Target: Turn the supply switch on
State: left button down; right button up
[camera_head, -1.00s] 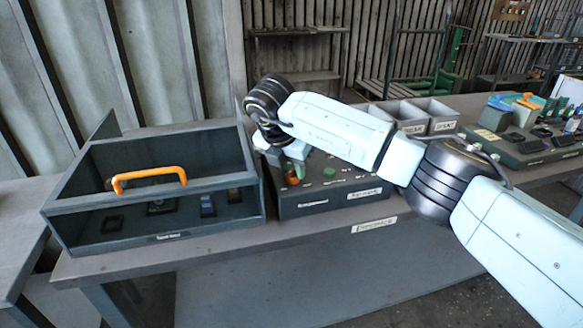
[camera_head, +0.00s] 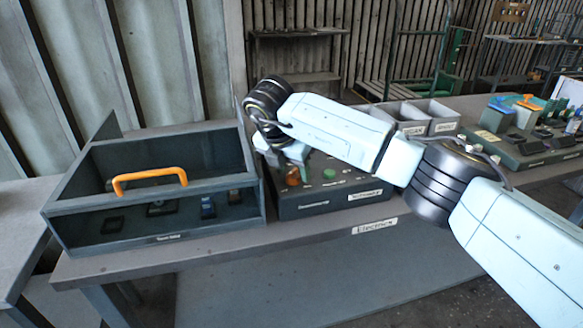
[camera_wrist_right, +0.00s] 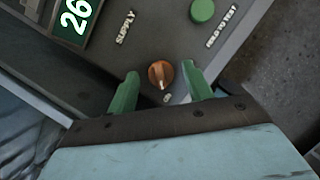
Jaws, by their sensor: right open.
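The supply switch is an orange-brown rotary knob (camera_wrist_right: 161,74) on a dark control box (camera_head: 322,205), below the printed word SUPPLY in the right wrist view. It also shows as an orange knob in the head view (camera_head: 292,177). My right gripper (camera_wrist_right: 162,84) is open, with one green finger on each side of the knob and visible gaps between fingers and knob. In the head view the right arm reaches over the box, and the wrist hides part of it. My left gripper is not in view.
A dark open-topped case (camera_head: 160,240) with an orange handle (camera_head: 149,179) stands left of the box. Grey bins (camera_head: 432,113) stand behind, to the right.

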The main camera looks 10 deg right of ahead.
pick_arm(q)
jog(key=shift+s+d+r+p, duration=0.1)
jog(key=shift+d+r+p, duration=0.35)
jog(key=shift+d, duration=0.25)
pick_arm(e)
jog(key=v, duration=1.3)
jog(key=shift+r, duration=0.2)
jog(key=shift+a, duration=0.1)
